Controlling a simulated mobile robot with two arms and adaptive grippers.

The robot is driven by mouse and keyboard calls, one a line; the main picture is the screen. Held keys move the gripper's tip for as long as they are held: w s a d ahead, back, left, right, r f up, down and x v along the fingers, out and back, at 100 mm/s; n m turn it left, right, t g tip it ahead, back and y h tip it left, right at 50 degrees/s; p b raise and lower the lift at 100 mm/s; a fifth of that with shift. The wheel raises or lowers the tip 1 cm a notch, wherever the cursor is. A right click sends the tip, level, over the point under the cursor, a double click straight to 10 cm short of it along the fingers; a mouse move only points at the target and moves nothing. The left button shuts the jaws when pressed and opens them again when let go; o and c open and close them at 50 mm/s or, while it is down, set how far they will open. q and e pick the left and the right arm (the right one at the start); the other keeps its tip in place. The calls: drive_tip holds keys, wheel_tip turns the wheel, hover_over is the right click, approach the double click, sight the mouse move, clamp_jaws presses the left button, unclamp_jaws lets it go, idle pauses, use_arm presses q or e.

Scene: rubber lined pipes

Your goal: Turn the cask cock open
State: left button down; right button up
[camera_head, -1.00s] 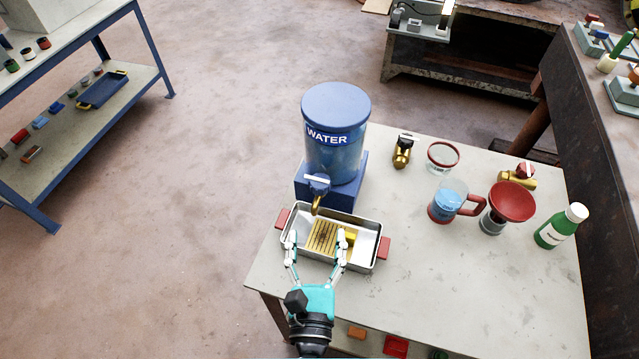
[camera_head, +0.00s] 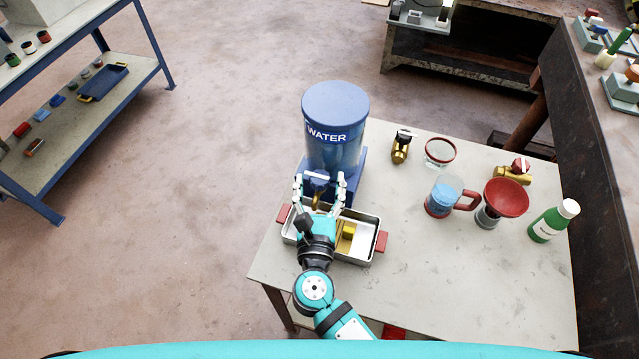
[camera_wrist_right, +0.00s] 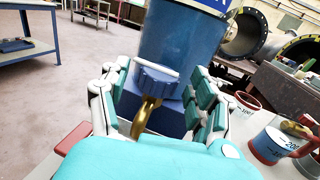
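The blue water cask (camera_head: 335,130) stands upright on a blue block at the table's left side. Its cock has a blue body with a white-topped handle (camera_head: 316,176) lying crosswise and a brass spout (camera_head: 317,200) pointing down. My right gripper (camera_head: 319,181) is open, one finger on each side of the cock. In the right wrist view the cock handle (camera_wrist_right: 157,72) sits between the spread fingers, with gaps on both sides. A metal tray (camera_head: 372,232) with red handles lies below the spout, partly hidden by my gripper and wrist. My left gripper is not in view.
On the table to the right are a brass valve (camera_head: 401,147), a glass bowl with a red rim (camera_head: 440,153), a blue-filled jug (camera_head: 443,196), a red funnel (camera_head: 507,196), another brass valve (camera_head: 514,175) and a green bottle (camera_head: 553,220). The table's front right is clear.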

drive_tip(key=c, duration=1.1)
drive_tip(key=shift+y, duration=0.3)
drive_tip(key=shift+d+n+y+p, duration=0.2)
drive_tip(key=shift+n+y+p, duration=0.2)
drive_tip(key=shift+n+y, duration=0.35)
drive_tip(key=n+y, duration=0.2)
drive_tip(key=y, duration=0.1)
drive_tip(key=shift+d+g+p, duration=0.2)
drive_tip(key=shift+g+p, duration=0.1)
drive_tip(key=shift+p, duration=0.05)
drive_tip(key=shift+d+n+g+y, duration=0.1)
drive_tip(key=shift+n+g+y, duration=0.2)
drive_tip(key=shift+n+y, duration=0.65)
drive_tip(key=shift+w+d+n+g+y, duration=0.1)
drive_tip(key=shift+n+g+y, duration=0.3)
drive_tip(key=shift+y, duration=0.5)
drive_tip(key=shift+w+n+g+y, duration=0.1)
drive_tip(key=shift+n+g+y, duration=0.3)
drive_tip(key=shift+y, duration=0.5)
